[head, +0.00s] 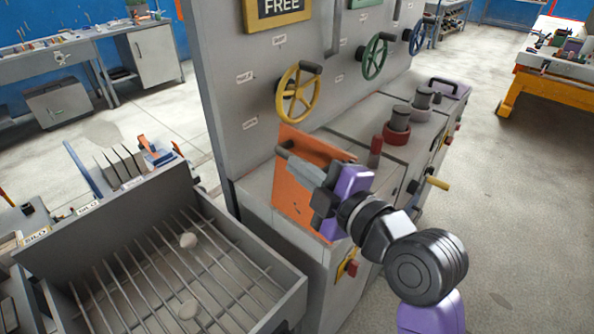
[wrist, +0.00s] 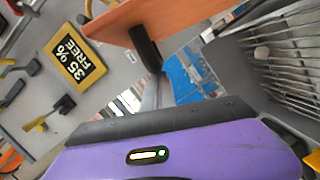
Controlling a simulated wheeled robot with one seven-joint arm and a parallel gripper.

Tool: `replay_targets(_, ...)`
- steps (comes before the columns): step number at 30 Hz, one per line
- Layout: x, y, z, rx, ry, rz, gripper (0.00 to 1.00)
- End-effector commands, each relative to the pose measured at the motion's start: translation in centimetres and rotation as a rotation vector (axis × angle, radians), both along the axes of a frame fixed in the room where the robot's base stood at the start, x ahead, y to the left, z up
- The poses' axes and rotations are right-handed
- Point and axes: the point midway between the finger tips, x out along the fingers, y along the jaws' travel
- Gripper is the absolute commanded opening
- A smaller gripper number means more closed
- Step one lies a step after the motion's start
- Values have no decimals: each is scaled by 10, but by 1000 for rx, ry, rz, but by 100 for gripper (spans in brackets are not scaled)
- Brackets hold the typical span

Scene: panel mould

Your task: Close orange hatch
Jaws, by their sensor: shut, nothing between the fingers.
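The orange hatch (head: 289,203) stands raised and tilted at the left end of the grey console, beside the yellow valve wheel. Its orange panel (wrist: 135,22) also crosses the top of the wrist view, with a dark handle (wrist: 145,48) sticking out from it. My gripper (head: 292,163) is shut and empty, in front of the hatch's face and close to its handle. I cannot tell whether it touches the panel. My gripper's body hides part of the hatch in the head view. The fingertips do not show clearly in the wrist view.
A yellow wheel (head: 298,93), a green wheel (head: 375,56) and a blue wheel (head: 417,38) are on the upright panel. A grey bin with bars (head: 290,290) is at front left.

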Motion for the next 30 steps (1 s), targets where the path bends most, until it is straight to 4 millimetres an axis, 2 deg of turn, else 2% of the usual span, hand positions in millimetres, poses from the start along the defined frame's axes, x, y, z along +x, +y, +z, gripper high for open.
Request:
replay_targets(8, 31, -25, 4, 111, 140, -4, 0)
replay_targets(14, 61, -48, -2, 225, 288, -5, 0)
replay_targets(23, 103, -81, -24, 403, 515, -4, 0)
replay_targets(30, 131, -103, -52, 542, 696, -3, 0)
